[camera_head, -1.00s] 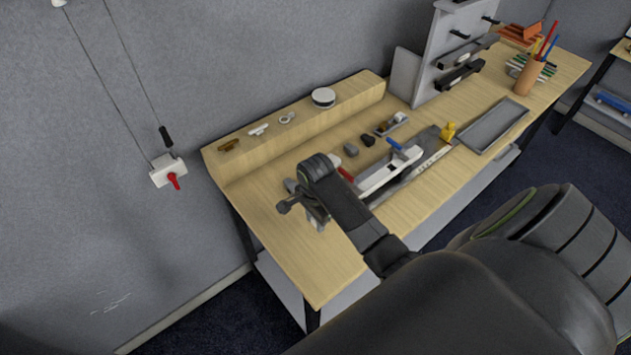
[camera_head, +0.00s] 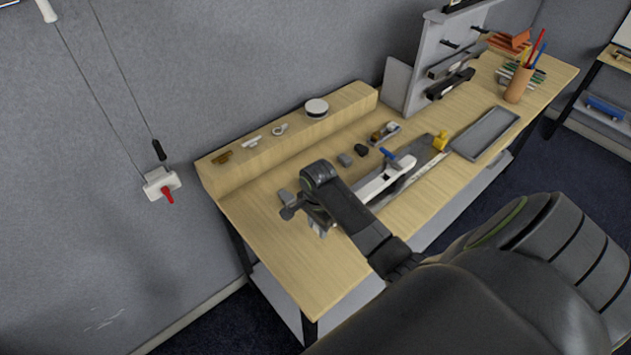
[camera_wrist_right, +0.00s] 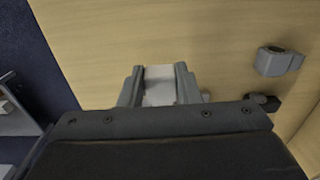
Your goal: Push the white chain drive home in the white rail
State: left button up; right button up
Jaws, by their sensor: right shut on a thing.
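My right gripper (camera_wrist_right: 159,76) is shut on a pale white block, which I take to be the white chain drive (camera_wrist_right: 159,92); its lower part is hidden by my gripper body. In the head view my right gripper (camera_head: 318,218) is over the near left part of the table, mostly hidden by my own wrist. The long white rail (camera_head: 384,180) lies on the table to the right of it, with a blue handle at its far end. My forearm covers the rail's near end. I cannot tell whether the drive touches the rail. My left gripper is not in view.
Small grey and dark blocks (camera_head: 345,160) lie behind the rail. A grey tray (camera_head: 485,133) and a yellow object (camera_head: 440,141) are to the right. A raised wooden shelf (camera_head: 290,142) with small parts runs along the back. The table's front left is clear.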

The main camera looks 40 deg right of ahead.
jog(key=shift+d, duration=0.65)
jog(key=o, duration=1.1)
jog(key=shift+c, duration=0.2)
